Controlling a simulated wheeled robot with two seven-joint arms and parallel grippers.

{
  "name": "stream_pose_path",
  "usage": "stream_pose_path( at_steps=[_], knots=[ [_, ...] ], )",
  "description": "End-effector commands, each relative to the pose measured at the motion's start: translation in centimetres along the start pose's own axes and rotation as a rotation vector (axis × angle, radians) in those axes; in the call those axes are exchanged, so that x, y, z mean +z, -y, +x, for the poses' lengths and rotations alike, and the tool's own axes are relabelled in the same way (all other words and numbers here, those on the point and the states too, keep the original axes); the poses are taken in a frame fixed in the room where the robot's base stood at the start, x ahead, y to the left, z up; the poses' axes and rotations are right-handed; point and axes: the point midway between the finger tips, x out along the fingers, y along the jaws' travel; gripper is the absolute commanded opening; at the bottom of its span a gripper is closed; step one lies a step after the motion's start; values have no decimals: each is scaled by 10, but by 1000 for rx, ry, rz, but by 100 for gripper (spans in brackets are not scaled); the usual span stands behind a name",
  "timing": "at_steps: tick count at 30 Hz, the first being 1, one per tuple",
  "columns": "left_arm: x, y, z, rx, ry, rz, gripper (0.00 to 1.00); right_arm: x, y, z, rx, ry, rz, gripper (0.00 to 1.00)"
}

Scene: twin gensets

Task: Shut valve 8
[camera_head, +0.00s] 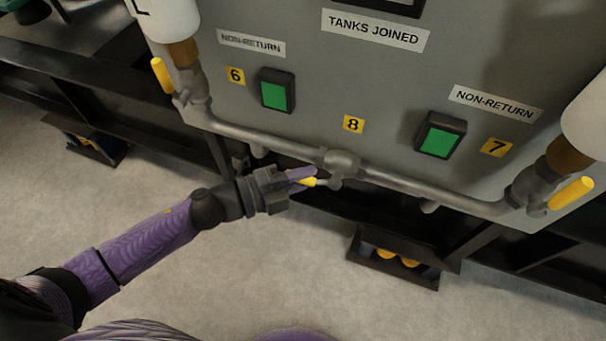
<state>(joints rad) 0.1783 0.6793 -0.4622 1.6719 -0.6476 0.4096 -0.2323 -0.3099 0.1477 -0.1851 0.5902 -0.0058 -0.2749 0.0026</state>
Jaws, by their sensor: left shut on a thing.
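Valve 8 (342,161) is the grey valve body in the middle of the horizontal pipe, below the yellow label 8 (353,124). Its lever has a yellow grip (309,182) that points left, roughly along the pipe and a little below it. My left gripper (302,178) comes in from the left and is shut on the yellow grip; its fingers hide part of the grip. My right gripper is not in view.
Valves with upright yellow handles stand at the left (162,75) and right (571,193), by labels 6 (235,75) and 7 (495,147). Green indicators (277,91) sit on the grey panel (330,80). A black frame rail runs below; open floor (250,270) lies in front.

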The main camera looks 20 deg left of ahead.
Motion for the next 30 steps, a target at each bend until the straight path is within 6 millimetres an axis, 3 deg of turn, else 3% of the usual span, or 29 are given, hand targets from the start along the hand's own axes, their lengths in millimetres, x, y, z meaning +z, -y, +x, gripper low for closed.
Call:
stream_pose_path(
  at_steps=[30],
  knots=[
    [0, -1, -1, 0, -1, -2, 0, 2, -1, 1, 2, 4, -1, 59]
  ],
)
